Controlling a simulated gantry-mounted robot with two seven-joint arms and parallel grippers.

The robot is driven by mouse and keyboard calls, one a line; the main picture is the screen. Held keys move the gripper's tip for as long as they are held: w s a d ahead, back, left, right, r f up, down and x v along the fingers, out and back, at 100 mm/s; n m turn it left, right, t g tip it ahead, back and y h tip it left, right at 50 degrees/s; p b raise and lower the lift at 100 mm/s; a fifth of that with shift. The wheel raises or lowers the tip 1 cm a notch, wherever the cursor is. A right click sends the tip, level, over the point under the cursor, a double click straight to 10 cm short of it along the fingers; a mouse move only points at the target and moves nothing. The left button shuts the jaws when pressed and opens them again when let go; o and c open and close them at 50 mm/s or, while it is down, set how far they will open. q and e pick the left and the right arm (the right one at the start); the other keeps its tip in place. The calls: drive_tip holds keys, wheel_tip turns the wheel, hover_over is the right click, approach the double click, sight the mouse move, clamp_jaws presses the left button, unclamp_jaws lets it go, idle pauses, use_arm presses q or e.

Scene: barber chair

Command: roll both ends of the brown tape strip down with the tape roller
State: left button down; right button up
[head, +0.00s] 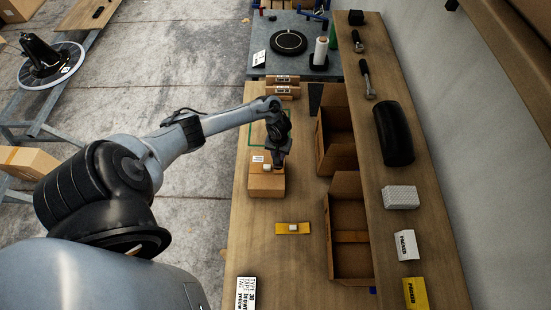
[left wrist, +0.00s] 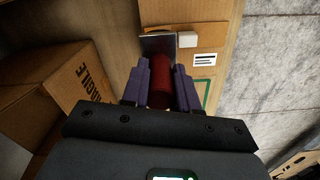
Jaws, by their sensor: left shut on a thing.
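My left gripper (head: 278,158) is over the far part of a cardboard box (head: 266,187) on the workbench. In the left wrist view its purple fingers (left wrist: 161,90) are closed on a dark red cylindrical thing (left wrist: 161,80), apparently the tape roller's handle. A grey plate-like part (left wrist: 158,43) shows beyond it, close to the box (left wrist: 190,10). A small white block (left wrist: 187,39) sits on the box beside this part. A brown band (left wrist: 212,33) on the box seems to be the tape strip; its ends are not clear. Contact with the box cannot be told. My right gripper is not in view.
Two open cartons (head: 345,265) (head: 337,165) stand right of the box. Small brown boxes (head: 283,90) stand beyond. A shelf on the right holds a black cylinder (head: 394,133) and packets. Bare bench lies around the mat.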

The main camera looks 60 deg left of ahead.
sight(267, 168)
use_arm(q)
drive_tip(key=shift+a, duration=0.25)
drive_tip(key=shift+r+p, duration=0.15)
drive_tip(key=shift+p, duration=0.4)
drive_tip(key=shift+f+b, duration=0.45)
drive_tip(key=shift+f, duration=0.25)
drive_tip(key=shift+d+f+b, duration=0.1)
drive_tip(key=shift+f+b, duration=0.9)
drive_tip(key=shift+f, duration=1)
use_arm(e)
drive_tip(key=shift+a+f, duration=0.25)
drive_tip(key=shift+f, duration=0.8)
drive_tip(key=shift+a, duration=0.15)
use_arm(q)
drive_tip(key=shift+f+b, duration=0.3)
drive_tip(key=shift+f, duration=0.15)
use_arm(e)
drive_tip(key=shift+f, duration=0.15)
use_arm(q)
drive_tip(key=shift+r, duration=0.1)
